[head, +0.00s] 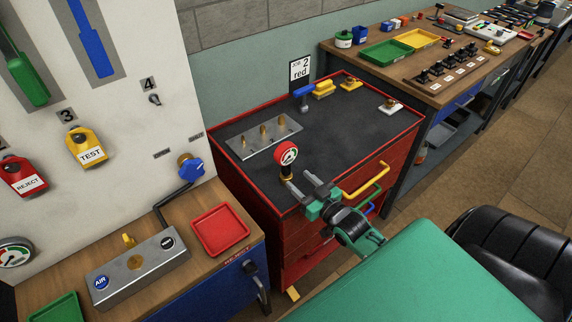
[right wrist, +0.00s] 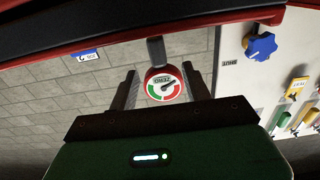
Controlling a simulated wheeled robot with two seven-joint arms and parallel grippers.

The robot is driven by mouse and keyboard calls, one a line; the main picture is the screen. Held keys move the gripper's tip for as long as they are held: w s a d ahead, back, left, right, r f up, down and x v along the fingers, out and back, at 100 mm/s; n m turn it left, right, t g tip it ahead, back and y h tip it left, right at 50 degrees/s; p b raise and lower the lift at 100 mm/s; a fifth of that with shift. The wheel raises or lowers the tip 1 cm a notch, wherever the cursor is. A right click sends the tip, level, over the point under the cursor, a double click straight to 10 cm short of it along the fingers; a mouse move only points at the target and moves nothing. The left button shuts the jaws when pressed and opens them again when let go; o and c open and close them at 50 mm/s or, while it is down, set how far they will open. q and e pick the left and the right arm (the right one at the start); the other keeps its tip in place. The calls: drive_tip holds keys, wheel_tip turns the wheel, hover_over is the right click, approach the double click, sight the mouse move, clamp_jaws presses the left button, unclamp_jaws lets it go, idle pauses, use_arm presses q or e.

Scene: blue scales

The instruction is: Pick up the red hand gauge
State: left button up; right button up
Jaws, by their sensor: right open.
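The red hand gauge (head: 286,153), with a round white-and-green dial and a dark stem, stands upright on the dark top of the red cabinet (head: 345,118), near its front edge. My right gripper (head: 299,184) is open beside the gauge's lower part. In the right wrist view, the gauge (right wrist: 163,84) shows between the two fingers, with a gap on each side. Whether a finger touches the stem cannot be told. My left gripper is not in view.
A metal plate with brass pegs (head: 264,133) lies behind the gauge. A blue-handled part (head: 304,91), yellow block (head: 323,90) and small fittings stand at the cabinet's back. A red tray (head: 220,230) is on the wooden bench at left. The cabinet top's right half is mostly clear.

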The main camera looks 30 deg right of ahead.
sight(289, 168)
drive_tip(key=w, duration=0.2)
drive_tip(key=shift+w+a, duration=0.1)
drive_tip(key=shift+w, duration=0.2)
drive_tip(key=shift+w+r+p, duration=0.15)
drive_tip(key=shift+w+p, duration=0.25)
drive_tip(key=shift+w+r+p, duration=0.1)
drive_tip(key=shift+w+p, duration=0.7)
drive_tip(key=shift+w, duration=1.45)
clamp_jaws()
